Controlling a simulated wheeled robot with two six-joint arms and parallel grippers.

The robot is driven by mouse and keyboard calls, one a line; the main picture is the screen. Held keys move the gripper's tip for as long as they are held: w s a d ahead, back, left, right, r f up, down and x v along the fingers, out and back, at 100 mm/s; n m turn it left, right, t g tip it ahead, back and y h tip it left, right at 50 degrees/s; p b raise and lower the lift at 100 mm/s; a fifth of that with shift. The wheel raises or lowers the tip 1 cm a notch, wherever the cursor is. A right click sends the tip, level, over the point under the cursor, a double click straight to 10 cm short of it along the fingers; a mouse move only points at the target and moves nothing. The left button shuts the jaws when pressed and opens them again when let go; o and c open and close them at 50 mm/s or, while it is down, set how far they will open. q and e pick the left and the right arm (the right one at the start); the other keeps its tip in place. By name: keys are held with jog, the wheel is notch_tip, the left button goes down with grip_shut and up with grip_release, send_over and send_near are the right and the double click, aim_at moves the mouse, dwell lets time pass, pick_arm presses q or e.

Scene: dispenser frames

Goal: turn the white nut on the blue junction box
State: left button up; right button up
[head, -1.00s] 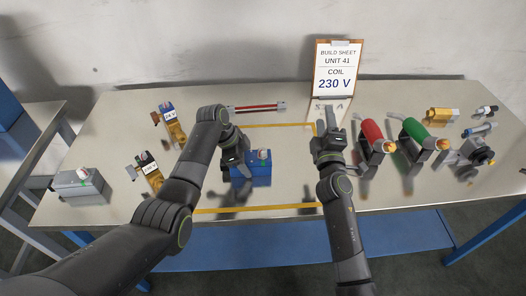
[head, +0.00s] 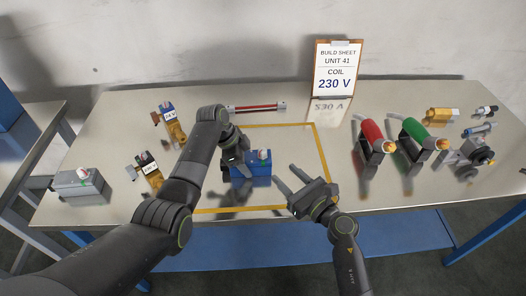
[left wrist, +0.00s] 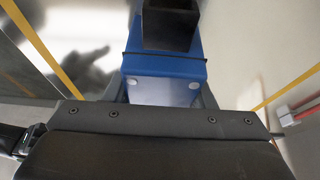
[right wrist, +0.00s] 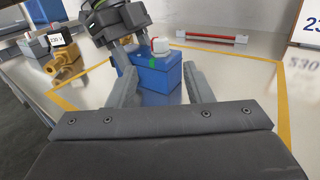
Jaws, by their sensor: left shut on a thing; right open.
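The blue junction box (head: 251,170) stands upright inside the yellow outline on the table. It also shows in the right wrist view (right wrist: 160,80). The white nut (head: 264,154) sits on top, near a green mark; it shows in the right wrist view too (right wrist: 160,45). My left gripper (head: 232,166) is shut on the box at its left side; the left wrist view shows the blue box (left wrist: 165,67) between its fingers. My right gripper (head: 284,180) is open and empty, right of the box and apart from it. In its wrist view the open fingers (right wrist: 155,85) point toward the box.
A grey box (head: 78,184) and two brass valves (head: 176,132) (head: 153,178) with tags lie left. A red bar (head: 256,107) lies behind. Red (head: 371,131) and green (head: 413,128) handled tools stand right. The build sheet (head: 336,70) stands at the back.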

aim_at(266, 154)
jog(key=x, duration=1.1)
jog(key=shift+w+a, duration=0.1)
jog(key=shift+w, duration=0.05)
jog(key=shift+r, duration=0.1)
jog(key=c, duration=1)
